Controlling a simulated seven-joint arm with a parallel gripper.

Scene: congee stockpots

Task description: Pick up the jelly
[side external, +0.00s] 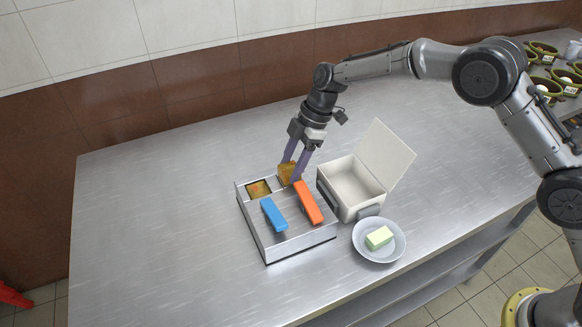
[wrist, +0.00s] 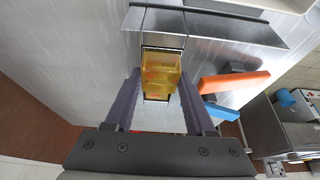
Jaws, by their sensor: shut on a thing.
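The jelly (side external: 286,174) is an amber, see-through block with orange bits. My gripper (side external: 291,170) points down with its two purple fingers shut on the jelly, one on each side. In the wrist view the jelly (wrist: 160,70) sits between the fingers of my gripper (wrist: 160,80). The jelly is over the back part of a metal case (side external: 290,243); I cannot tell how far it is above the case top. A square opening (side external: 258,188) in the case, left of the jelly, shows amber and orange inside.
A blue handle (side external: 273,214) and an orange handle (side external: 309,203) stand up from the case. An open white box (side external: 350,187) is to the right, lid raised. A bowl (side external: 380,254) holding a pale green block (side external: 379,238) is in front. The table's left side is clear.

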